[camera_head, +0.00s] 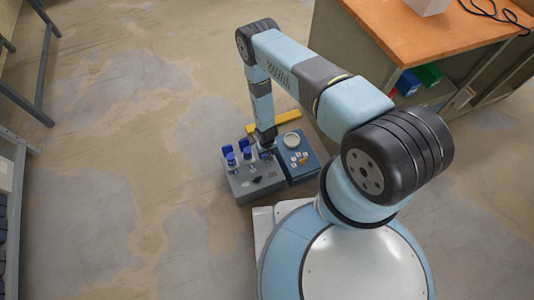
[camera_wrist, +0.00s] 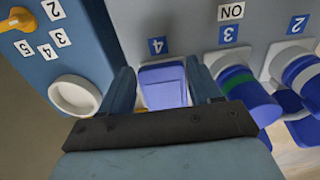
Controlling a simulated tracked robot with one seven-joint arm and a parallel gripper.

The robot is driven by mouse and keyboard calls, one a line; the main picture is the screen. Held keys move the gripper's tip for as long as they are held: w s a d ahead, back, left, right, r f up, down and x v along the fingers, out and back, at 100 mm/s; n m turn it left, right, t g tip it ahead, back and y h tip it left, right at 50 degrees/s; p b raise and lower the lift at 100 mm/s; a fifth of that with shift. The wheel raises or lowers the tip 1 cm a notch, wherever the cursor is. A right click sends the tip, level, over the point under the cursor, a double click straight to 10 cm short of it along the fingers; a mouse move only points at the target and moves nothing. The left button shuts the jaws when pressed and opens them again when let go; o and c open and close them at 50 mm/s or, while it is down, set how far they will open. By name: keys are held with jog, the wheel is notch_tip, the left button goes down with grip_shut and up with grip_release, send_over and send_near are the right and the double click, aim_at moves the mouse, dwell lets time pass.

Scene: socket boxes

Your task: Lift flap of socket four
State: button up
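The grey socket box (camera_head: 243,190) stands on the floor below my arm; it fills the top of the wrist view (camera_wrist: 180,20). Socket four's label (camera_wrist: 158,46) appears upside down above a blue flap (camera_wrist: 163,82). My gripper (camera_wrist: 160,66) has its fingers apart, one on each side of this flap and very close to its edges. I cannot tell whether they touch it. In the head view my gripper (camera_head: 266,142) points down at the box's far right part, and socket four is hidden there.
A blue box (camera_head: 297,165) with a white round part (camera_head: 292,140) adjoins on the right. Floor left of the boxes is clear.

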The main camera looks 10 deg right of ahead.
jog(key=c, duration=1)
jog(key=shift+d, duration=0.15)
grip_shut()
